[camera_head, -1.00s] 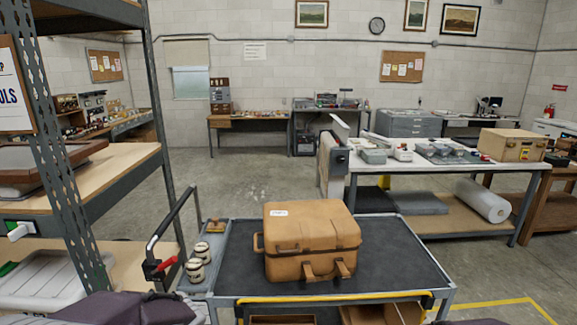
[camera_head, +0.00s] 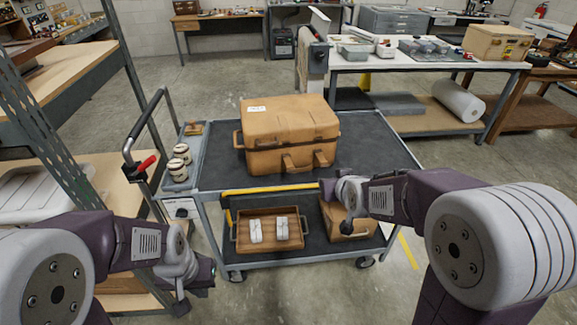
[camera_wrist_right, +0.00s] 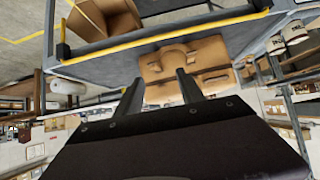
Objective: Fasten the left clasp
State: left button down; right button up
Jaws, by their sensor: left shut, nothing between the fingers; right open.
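A tan case (camera_head: 285,118) with a white label sits lid down on the upper deck of the cart (camera_head: 375,150). Two clasps show low on its front, the left clasp (camera_head: 290,163) and the right clasp (camera_head: 320,158); I cannot tell whether either is fastened. My left gripper (camera_head: 195,280) is shut and empty, low left of the cart and well apart from the case. My right gripper (camera_head: 328,190) is at the cart's front edge, below the right clasp. In the right wrist view its fingers (camera_wrist_right: 160,88) are open, with the case (camera_wrist_right: 205,55) beyond them, upside down.
Striped jars (camera_head: 180,160) stand on the cart's left side shelf. The lower deck holds a wooden tray (camera_head: 240,238) with white items and a brown box (camera_head: 350,222). A shelf rack (camera_head: 110,75) stands close on the left. The deck around the case is clear.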

aim_at(291, 169)
jog(key=w+a+f+t+y+b, duration=0.1)
jog(key=w+a+f+t+b, duration=0.2)
jog(key=w+b, duration=0.5)
jog(key=w+a+f+t+b, duration=0.1)
jog(key=w+a+t+b, duration=0.3)
jog(key=b, duration=0.7)
notch_tip(291, 169, down, 7)
jog(key=a+n+y+b, duration=0.1)
jog(key=a+b, duration=0.1)
jog(key=b, duration=0.4)
jog(key=w, duration=0.6)
jog(key=w+a+b, duration=0.1)
jog(key=w, duration=0.2)
jog(key=shift+w+f, duration=0.1)
jog(key=shift+f, duration=0.15)
pick_arm(q)
notch_tip(291, 169, down, 29)
pick_arm(e)
grip_shut()
pick_arm(q)
jog(key=shift+r, duration=0.15)
pick_arm(e)
jog(key=shift+r, duration=0.1)
